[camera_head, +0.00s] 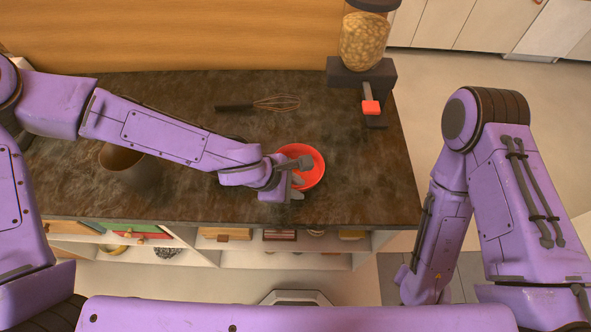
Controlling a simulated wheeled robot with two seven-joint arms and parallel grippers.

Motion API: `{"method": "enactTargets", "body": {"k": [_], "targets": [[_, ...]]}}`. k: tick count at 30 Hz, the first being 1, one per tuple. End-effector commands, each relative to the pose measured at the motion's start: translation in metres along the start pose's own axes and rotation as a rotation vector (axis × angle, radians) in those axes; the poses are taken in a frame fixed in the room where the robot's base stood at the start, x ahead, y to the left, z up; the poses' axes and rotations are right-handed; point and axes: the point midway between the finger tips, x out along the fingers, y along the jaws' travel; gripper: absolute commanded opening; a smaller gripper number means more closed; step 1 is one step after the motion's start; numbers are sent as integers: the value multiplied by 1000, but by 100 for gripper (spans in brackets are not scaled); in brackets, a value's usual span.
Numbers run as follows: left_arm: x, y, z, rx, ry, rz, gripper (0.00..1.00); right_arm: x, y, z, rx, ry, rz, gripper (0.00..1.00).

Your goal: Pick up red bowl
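The red bowl (314,169) sits upright on the dark stone counter (365,195), right of the counter's middle. My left arm reaches in from the left, and my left gripper (298,182) is at the bowl's left side, overlapping its near-left rim. The fingers are small and partly hidden by the wrist, so I cannot tell whether they are open or touch the bowl. My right arm hangs at the right, off the counter, and its gripper is not visible.
A whisk (272,104) lies behind my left arm. A dispenser with a clear jar (364,40) and red lever stands at the back right. A dark pot (130,168) stands at the left. Open shelves (285,258) run below the counter's front edge. The counter right of the bowl is clear.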

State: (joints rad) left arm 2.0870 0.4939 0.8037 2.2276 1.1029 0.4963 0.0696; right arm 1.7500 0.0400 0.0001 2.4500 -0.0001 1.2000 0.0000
Motion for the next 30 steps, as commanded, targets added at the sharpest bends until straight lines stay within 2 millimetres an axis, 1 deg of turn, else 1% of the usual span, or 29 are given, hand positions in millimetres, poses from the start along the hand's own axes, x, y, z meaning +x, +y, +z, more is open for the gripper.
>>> {"method": "enactTargets", "body": {"k": [8, 11, 14, 17, 22, 27, 30], "targets": [[0, -2, -1, -3, 3, -5, 0, 0, 0, 0, 0, 0, 0, 43], [-6, 0, 2, -3, 3, -5, 0, -2, 0, -1, 0, 0, 0, 43], [-19, 5, 9, -2, 2, -2, 0, -7, 1, -3, 0, 0, 0, 43], [-42, 12, 22, -2, 1, 1, 0, -16, 1, -7, 0, 0, 0, 43], [-101, 31, 53, -5, -3, 4, 0, -32, 3, -13, 0, 0, 0, 43], [-157, 47, 83, -3, -3, 5, 0, -33, 3, -14, 0, 0, 0, 43], [-185, 55, 98, -4, -2, 3, 0, -31, 3, -13, 0, 0, 0, 43]]}}
